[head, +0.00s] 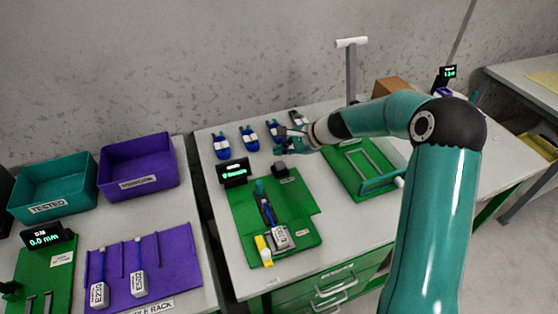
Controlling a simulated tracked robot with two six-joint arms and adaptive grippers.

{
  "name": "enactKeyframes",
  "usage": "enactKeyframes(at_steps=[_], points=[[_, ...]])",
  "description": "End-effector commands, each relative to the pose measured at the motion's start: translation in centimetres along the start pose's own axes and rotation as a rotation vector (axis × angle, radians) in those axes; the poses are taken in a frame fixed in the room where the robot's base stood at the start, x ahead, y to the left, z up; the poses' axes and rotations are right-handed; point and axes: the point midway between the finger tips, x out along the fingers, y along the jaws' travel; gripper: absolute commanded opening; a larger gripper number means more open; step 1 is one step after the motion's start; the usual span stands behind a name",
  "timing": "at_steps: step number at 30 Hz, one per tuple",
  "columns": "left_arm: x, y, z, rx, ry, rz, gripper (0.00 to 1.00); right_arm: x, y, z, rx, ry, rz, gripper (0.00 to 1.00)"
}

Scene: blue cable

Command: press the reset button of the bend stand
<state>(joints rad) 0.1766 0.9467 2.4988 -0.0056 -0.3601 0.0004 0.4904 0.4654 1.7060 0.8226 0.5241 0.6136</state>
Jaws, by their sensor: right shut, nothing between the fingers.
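A green fixture (300,200) stands on the middle table with a small black display (233,172) at its back left; I take it for the bend stand. The display's green text is too small to read. A small dark block (280,169) sits at the fixture's back edge; I cannot make out a reset button on it. A white-labelled piece with a blue cable (281,238) lies in the fixture's front part. My right gripper (284,140) is shut and empty, above and behind the dark block and apart from it in the picture. My left gripper is not in view.
Several blue tools (249,138) lie along the table's back. A green frame fixture (363,170) stands to the right beneath my right arm. At left are a teal bin (50,190), a purple bin (140,165) and a purple rack (165,255) with cables.

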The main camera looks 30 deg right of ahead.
Motion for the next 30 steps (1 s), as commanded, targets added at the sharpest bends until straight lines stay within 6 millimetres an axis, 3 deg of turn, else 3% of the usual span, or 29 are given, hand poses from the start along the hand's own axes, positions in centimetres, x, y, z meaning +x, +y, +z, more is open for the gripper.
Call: enactKeyframes(at_steps=[1,7,30], points=[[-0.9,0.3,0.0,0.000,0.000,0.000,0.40,-0.7,-0.6,0.6,-0.001,0.000,0.000,0.00],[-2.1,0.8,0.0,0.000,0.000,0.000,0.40,-1.8,-1.3,1.3,0.000,0.000,0.000,0.00],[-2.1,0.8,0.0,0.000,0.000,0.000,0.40,-1.8,-1.3,1.3,0.001,-0.001,0.000,0.00]])
